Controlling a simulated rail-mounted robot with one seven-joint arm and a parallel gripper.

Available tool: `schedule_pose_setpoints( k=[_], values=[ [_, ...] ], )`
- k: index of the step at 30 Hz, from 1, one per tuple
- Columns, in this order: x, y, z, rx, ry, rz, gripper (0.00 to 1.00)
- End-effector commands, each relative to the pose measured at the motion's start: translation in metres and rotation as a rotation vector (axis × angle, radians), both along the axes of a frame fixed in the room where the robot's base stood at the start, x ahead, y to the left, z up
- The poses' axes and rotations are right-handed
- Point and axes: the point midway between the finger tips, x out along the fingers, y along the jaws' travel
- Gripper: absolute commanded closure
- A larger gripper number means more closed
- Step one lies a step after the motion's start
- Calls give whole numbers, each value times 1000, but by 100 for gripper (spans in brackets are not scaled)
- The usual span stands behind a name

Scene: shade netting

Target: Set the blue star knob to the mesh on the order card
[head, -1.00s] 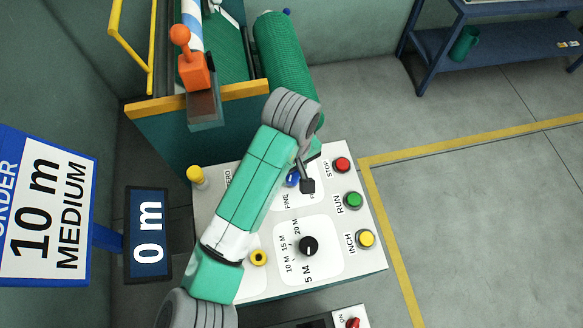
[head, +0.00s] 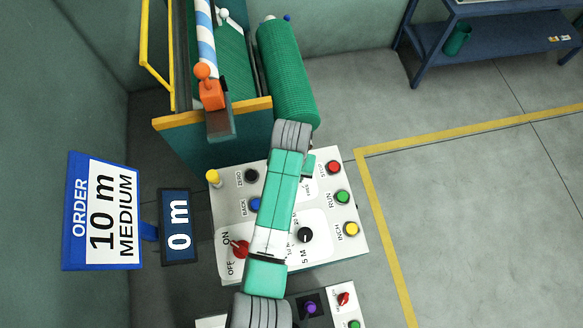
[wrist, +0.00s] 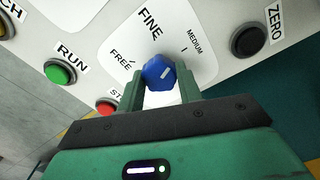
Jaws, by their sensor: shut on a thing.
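The order card (head: 102,215) at the left of the head view reads 10 m MEDIUM. In the wrist view the blue star knob (wrist: 156,70) stands on a white dial plate marked FREE, FINE and MEDIUM (wrist: 195,42). My gripper (wrist: 160,90) is shut on the blue knob, one finger at each side. The knob's short white mark slants up and right, towards the MEDIUM side; its exact alignment with the tick is hard to tell. In the head view my arm hides the knob and my fingers.
Nearby are the black ZERO button (wrist: 249,40), the green RUN button (wrist: 60,72) and the red STOP button (wrist: 106,107). The head view shows a black length knob (head: 305,235), a red ON/OFF switch (head: 240,249) and a display (head: 178,227) reading 0 m.

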Motion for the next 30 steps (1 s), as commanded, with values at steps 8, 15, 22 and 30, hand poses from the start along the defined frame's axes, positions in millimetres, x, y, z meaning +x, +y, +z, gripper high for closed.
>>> schedule_pose_setpoints(
  k=[8, 15, 22, 30],
  values=[
    [1, 0, 3, -1, -2, -205, 88],
    [1, 0, 3, -1, -2, -320, 88],
    [1, 0, 2, -1, -3, -372, 88],
    [1, 0, 2, 0, -4, -384, 88]
  ],
)
